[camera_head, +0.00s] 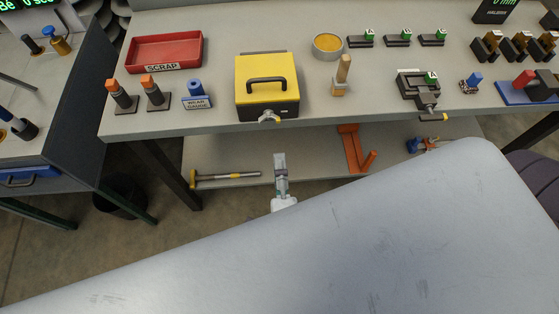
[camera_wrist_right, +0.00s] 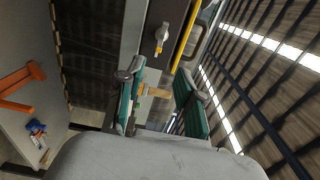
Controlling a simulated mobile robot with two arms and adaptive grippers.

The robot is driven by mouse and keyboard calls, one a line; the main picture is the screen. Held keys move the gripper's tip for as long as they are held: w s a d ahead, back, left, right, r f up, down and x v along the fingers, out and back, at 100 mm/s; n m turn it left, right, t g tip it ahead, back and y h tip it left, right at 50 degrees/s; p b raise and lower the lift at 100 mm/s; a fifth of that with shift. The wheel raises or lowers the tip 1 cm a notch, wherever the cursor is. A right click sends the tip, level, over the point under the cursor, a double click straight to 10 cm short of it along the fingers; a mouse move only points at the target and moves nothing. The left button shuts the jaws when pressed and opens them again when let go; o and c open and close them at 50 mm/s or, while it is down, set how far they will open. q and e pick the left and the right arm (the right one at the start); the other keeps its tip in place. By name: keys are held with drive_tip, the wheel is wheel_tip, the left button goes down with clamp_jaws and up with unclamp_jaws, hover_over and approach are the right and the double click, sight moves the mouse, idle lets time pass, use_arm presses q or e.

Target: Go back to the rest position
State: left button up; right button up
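My right gripper (camera_head: 280,158) shows in the camera_head view in front of the bench's front edge, below the yellow box (camera_head: 266,80). Its fingers look small and close together from there. In the right wrist view the two green-padded fingers of the right gripper (camera_wrist_right: 160,85) stand well apart with nothing held between them. The yellow box has a black handle and a front latch (camera_head: 269,117); the latch also shows beyond the fingers in the wrist view (camera_wrist_right: 162,34). The gripper is apart from the box. My left gripper is not in view.
The bench (camera_head: 225,122) holds a red scrap tray (camera_head: 164,51), a round dish (camera_head: 327,46), a wooden-handled tool (camera_head: 342,75) and several small fixtures. A second bench stands left.

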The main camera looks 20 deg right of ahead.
idle(0.3)
drive_tip(key=s+a+f+n+g+y, duration=0.1)
drive_tip(key=s+f+n+g+y, duration=0.15)
drive_tip(key=f+n, duration=0.55)
drive_tip(key=s+f+n+g+y, duration=0.1)
drive_tip(key=f+n+g+y, duration=0.15)
drive_tip(key=f, duration=0.95)
drive_tip(key=s+a+f+n+g+y, duration=0.1)
drive_tip(key=f+n+y, duration=0.2)
drive_tip(key=f+n, duration=0.6)
drive_tip(key=s+d+f+n+g+h, duration=0.1)
drive_tip(key=s+d+f+n+g, duration=0.1)
drive_tip(key=s+d+f+g, duration=0.3)
drive_tip(key=s+d+f+n+g+h, duration=0.2)
drive_tip(key=s+d+f+g, duration=0.3)
drive_tip(key=s+d+f, duration=0.4)
drive_tip(key=s+f, duration=0.4)
drive_tip(key=s, duration=0.2)
drive_tip(key=shift+s+f, duration=0.4)
